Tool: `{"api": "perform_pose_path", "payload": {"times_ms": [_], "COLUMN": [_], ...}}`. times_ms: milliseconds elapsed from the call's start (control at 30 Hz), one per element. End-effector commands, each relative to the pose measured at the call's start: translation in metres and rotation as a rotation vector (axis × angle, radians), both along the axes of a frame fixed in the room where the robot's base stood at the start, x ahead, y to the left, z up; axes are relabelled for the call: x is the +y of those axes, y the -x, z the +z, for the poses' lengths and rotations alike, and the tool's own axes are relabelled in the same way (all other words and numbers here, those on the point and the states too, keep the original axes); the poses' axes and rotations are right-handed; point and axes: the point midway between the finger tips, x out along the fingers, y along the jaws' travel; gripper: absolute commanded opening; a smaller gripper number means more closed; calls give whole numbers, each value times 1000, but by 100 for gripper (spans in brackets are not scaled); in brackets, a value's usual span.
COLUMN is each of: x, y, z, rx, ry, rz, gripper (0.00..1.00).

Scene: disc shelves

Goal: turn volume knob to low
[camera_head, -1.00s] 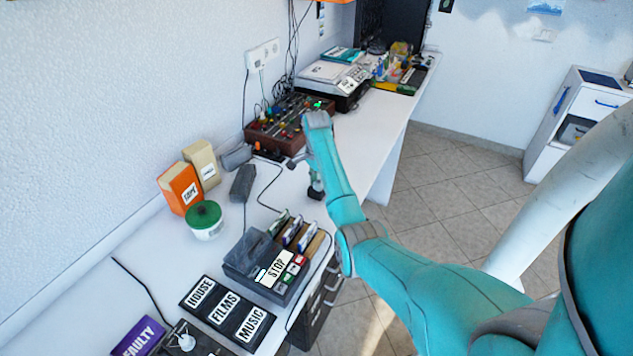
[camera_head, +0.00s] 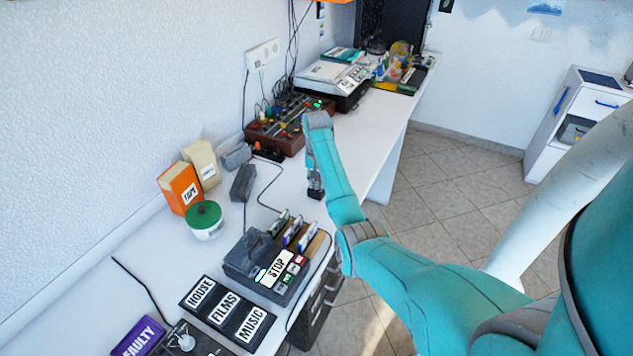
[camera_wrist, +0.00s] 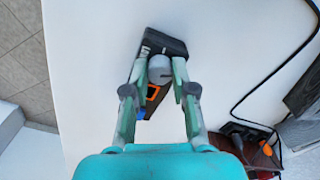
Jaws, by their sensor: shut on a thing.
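The volume knob (camera_wrist: 159,68) is a grey round knob with a thin pale line on it, in the wrist view. It sits on a small black box (camera_wrist: 172,45) with partly hidden white lettering and an orange outlined mark. My gripper (camera_wrist: 157,76) has its green and grey fingers on either side of the knob, shut on it. In the head view, the black box (camera_head: 315,193) shows only as a small dark piece on the white desk below my wrist; the knob and fingertips cannot be made out there. The fingers hide part of the lettering.
The white desk (camera_head: 350,150) has clear surface around the box. A brown mixer panel (camera_head: 282,128) stands behind it. A dark STOP unit (camera_head: 250,255) is in front to the left. A black cable (camera_head: 270,190) lies to the left. The desk edge is close on the right.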

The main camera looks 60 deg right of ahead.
Motion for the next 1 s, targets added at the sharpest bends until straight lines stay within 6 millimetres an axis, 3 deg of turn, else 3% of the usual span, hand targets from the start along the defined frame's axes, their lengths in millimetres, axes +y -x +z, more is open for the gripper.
{"api": "perform_pose_path", "payload": {"times_ms": [1000], "x": [0], "y": [0], "z": [0], "rx": [1], "ry": [-1], "rz": [956], "gripper": [0]}}
